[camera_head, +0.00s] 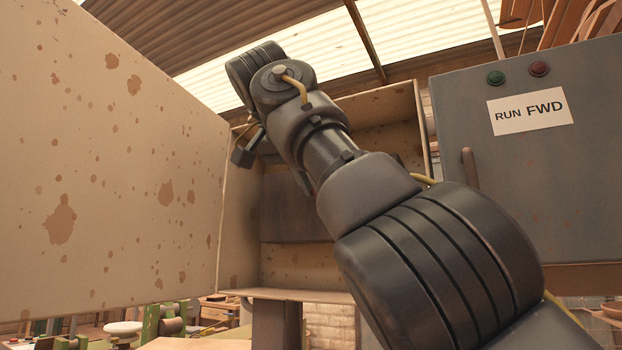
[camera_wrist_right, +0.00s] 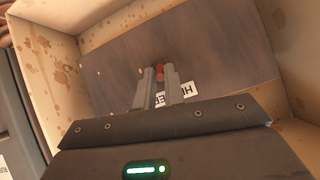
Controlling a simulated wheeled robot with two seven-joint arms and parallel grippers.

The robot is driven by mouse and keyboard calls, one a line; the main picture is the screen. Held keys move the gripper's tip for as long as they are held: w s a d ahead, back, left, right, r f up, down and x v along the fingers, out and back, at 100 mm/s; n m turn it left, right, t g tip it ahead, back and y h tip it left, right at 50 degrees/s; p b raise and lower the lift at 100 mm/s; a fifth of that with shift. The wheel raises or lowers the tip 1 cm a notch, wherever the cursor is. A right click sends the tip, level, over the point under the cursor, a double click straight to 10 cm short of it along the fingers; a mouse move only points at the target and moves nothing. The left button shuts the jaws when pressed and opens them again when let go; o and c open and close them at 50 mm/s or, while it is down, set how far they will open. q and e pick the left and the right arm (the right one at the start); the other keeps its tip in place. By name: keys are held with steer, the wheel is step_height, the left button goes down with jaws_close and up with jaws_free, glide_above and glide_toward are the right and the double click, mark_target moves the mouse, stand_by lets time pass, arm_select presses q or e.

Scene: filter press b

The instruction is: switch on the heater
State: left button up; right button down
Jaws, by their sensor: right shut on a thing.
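The heater switch (camera_wrist_right: 160,70) shows in the right wrist view as a small red piece on a dark panel (camera_wrist_right: 215,45) inside a rusty beige cabinet. A white label (camera_wrist_right: 188,92), partly covered by a finger, shows some letters of HEATER beside it. My right gripper (camera_wrist_right: 160,76) has its two grey fingers close together on the red piece. In the head view my right arm reaches up from the lower right into the open cabinet (camera_head: 295,265). It hides the switch and the fingers there. My left gripper is not in view.
The cabinet's open, rust-spotted door (camera_head: 110,190) fills the left of the head view. A grey box (camera_head: 540,185) labelled RUN FWD, with a green button (camera_head: 495,78), a red button (camera_head: 539,68) and a handle (camera_head: 469,170), stands close to my arm's right.

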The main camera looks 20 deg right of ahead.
steer(key=shift+r, duration=0.15)
steer(key=c, duration=1.5)
jaws_free()
